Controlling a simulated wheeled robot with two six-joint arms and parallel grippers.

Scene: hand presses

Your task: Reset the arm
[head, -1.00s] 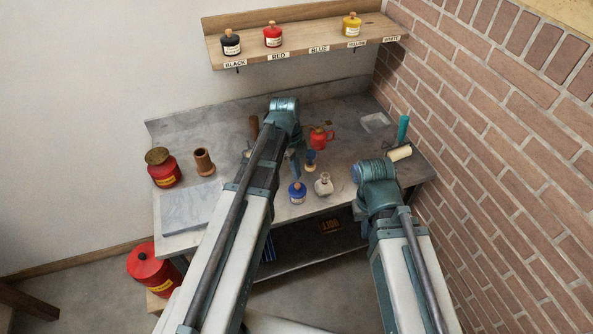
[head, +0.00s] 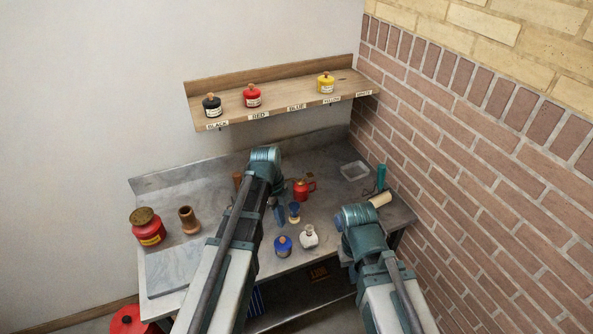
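My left arm reaches in from the bottom over the middle of the bench (head: 180,183). Its blue-green wrist joint is at the far end, and a dark blue part (head: 279,212) shows beside the arm, but the fingers cannot be made out. My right arm reaches over the bench's front right edge, with its wrist joint near the ink roller. Its fingers are hidden behind the joint. On the bench, a blue jar (head: 283,246), a white jar (head: 309,237), a small blue-and-tan item (head: 294,212) and a red oil can (head: 303,189) stand between the arms.
A shelf (head: 285,97) holds a black jar (head: 212,106), a red jar (head: 252,96) and a yellow jar (head: 326,83). At left are a red can (head: 147,228), a brown pot (head: 189,220) and a pale slab (head: 172,269). A roller (head: 381,199) and clear tray (head: 354,171) lie right, near the brick wall.

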